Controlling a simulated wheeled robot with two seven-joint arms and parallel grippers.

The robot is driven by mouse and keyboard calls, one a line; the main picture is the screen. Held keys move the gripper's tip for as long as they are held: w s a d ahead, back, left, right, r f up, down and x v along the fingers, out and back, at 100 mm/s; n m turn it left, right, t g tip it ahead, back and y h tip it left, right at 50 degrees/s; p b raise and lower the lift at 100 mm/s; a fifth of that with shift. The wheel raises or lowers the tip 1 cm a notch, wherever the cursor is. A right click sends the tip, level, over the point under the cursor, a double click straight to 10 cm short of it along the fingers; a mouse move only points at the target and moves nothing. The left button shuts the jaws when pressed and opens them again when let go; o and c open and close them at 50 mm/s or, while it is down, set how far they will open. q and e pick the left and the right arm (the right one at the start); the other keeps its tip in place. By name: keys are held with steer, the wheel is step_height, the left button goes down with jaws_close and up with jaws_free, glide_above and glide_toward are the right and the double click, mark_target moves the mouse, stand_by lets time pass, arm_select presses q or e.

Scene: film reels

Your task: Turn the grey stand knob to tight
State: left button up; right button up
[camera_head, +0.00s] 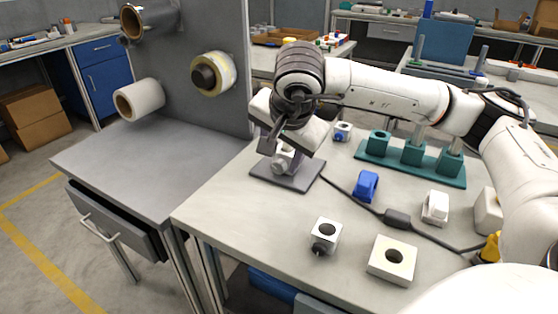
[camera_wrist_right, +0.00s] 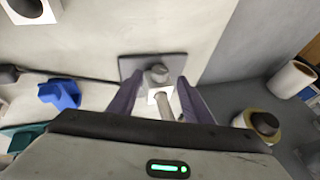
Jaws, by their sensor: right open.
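The grey stand (camera_head: 300,183) has a flat dark-grey base plate on the left part of the near table. It also shows in the right wrist view (camera_wrist_right: 133,66). A grey round knob (camera_wrist_right: 157,73) shows there beside a pale block and post. In the head view the stand's light-grey upper part (camera_head: 284,160) is partly hidden by my right gripper (camera_head: 277,140), which is just above it. In the wrist view my right gripper (camera_wrist_right: 158,95) is open, one finger on each side of the stand's pale part. Contact cannot be told. My left gripper is out of view.
A blue part (camera_head: 366,186), white blocks (camera_head: 391,260) with holes and a black cable box (camera_head: 397,219) lie on the table. A teal rack (camera_head: 412,160) stands behind. A grey panel with rolls (camera_head: 140,98) rises at left. The table's front left is clear.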

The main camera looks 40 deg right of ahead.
steer(key=v, duration=0.5)
steer(key=shift+s+r, duration=0.15)
steer(key=shift+r, duration=0.1)
